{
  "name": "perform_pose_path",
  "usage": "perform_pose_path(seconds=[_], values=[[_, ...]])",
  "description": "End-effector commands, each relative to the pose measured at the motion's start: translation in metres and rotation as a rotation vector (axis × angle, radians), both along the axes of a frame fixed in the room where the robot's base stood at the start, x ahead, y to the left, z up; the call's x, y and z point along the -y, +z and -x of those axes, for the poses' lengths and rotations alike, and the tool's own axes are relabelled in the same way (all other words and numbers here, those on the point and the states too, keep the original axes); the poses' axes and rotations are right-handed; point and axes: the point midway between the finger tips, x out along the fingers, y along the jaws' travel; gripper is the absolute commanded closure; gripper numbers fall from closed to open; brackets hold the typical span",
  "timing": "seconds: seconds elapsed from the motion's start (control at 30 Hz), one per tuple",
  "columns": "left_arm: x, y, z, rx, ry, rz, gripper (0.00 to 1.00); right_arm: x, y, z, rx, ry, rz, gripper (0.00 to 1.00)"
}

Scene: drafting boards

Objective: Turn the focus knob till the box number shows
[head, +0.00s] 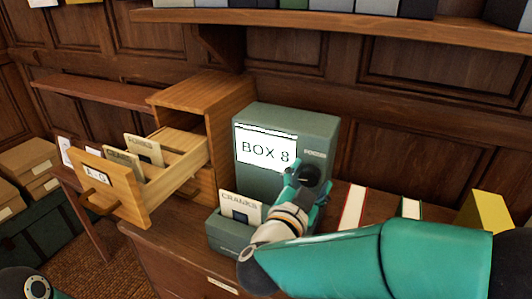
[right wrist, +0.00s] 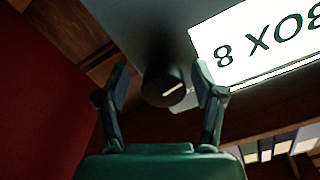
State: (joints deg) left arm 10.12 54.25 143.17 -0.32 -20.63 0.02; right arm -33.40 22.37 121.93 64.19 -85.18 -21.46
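A grey-green viewer (head: 288,119) stands upright on the wooden cabinet. Its white screen (head: 265,149) reads "BOX 8" in sharp dark letters; part of it shows upside down in the right wrist view (right wrist: 258,45). The dark round focus knob (right wrist: 163,86) has a pale pointer line and sits on the viewer's front, right of the screen. My right gripper (right wrist: 161,82) is open, one finger on each side of the knob, with a gap showing on both sides. In the head view my right gripper (head: 308,182) partly covers the knob. My left gripper is out of view.
A wooden drawer (head: 120,207) stands pulled out at left, with cards inside. A card reading "CRANKS" (head: 240,207) stands in the tray at the viewer's foot. A shelf (head: 350,22) runs above.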

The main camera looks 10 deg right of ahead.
Motion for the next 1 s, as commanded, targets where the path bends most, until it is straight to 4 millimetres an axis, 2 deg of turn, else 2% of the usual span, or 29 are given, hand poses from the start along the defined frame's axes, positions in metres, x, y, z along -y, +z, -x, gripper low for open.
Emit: perform_pose_path(seconds=[0.67,1.0], values=[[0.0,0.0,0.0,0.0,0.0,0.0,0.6,-0.002,0.004,0.002,0.009,0.001,-0.001,0.31],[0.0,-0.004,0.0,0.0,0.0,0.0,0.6,-0.023,0.004,0.032,0.011,0.003,-0.001,0.31]])
